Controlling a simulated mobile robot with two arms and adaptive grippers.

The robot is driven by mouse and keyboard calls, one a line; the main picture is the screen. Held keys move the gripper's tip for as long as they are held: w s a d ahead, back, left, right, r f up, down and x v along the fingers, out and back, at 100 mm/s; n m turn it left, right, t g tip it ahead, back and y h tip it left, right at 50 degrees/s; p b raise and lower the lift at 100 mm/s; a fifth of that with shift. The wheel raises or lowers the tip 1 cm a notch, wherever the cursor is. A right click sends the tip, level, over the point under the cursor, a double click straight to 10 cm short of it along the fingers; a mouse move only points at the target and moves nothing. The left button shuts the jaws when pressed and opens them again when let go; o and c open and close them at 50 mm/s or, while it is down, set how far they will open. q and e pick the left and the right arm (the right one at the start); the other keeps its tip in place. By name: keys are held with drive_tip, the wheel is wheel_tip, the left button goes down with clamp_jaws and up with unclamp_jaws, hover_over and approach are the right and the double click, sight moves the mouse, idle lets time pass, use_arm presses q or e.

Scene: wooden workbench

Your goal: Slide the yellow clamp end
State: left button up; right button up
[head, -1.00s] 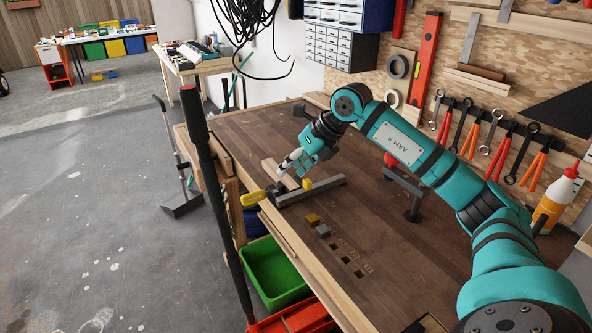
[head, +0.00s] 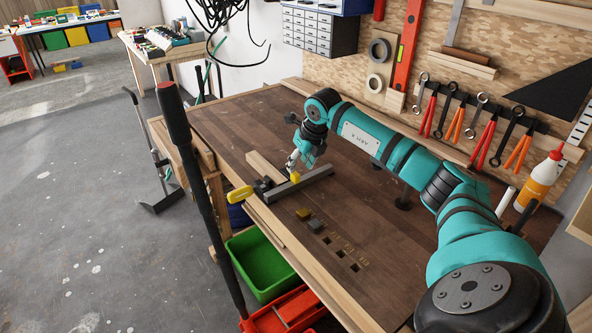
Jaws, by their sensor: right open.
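The clamp lies near the left edge of the workbench in the head view, with a long grey bar (head: 312,181) and a yellow handle (head: 240,194) jutting past the bench edge. My right gripper (head: 292,166) is open, just above and behind the yellow end. Its fingertips are small and partly overlap the end, so I cannot tell whether they touch it. My left gripper is not in view.
A wooden strip (head: 262,168) lies by the clamp's left end. Small blocks (head: 304,214) and square holes (head: 341,254) are in front on the bench (head: 375,222). A green bin (head: 258,265) and a red bin (head: 290,312) are below the edge. A dark pole (head: 196,185) stands left.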

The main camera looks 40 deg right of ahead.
sight(295, 173)
drive_tip(key=x, duration=0.4)
drive_tip(key=shift+w, duration=0.1)
drive_tip(key=shift+w+f, duration=0.1)
drive_tip(key=shift+f, duration=0.35)
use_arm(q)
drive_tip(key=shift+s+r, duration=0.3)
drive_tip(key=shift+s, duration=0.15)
use_arm(e)
clamp_jaws()
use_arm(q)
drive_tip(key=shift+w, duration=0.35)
